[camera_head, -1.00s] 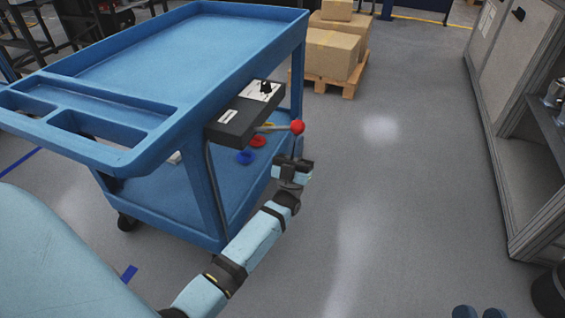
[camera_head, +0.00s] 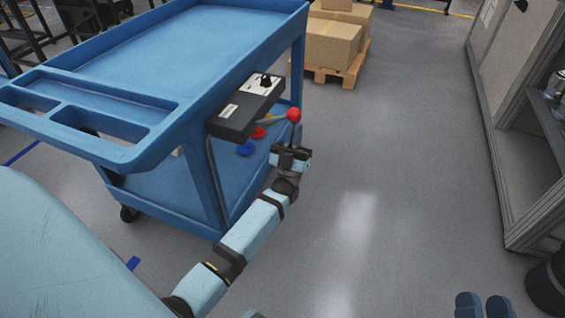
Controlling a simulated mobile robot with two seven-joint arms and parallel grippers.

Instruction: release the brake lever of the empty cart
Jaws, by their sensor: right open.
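The blue cart (camera_head: 190,60) stands at the left with its top tray empty. A dark box (camera_head: 240,118) is fixed under its right edge. The brake lever (camera_head: 272,120) sticks out of this box to the right and ends in a red ball knob (camera_head: 294,114). My right gripper (camera_head: 291,150) is open, just below the knob at the cart's right side. I cannot tell whether it touches the lever. My left gripper is not in view.
Cartons (camera_head: 333,48) stand on a pallet (camera_head: 345,76) behind. A grey cabinet (camera_head: 520,130) stands at the right. The floor (camera_head: 400,170) between is clear.

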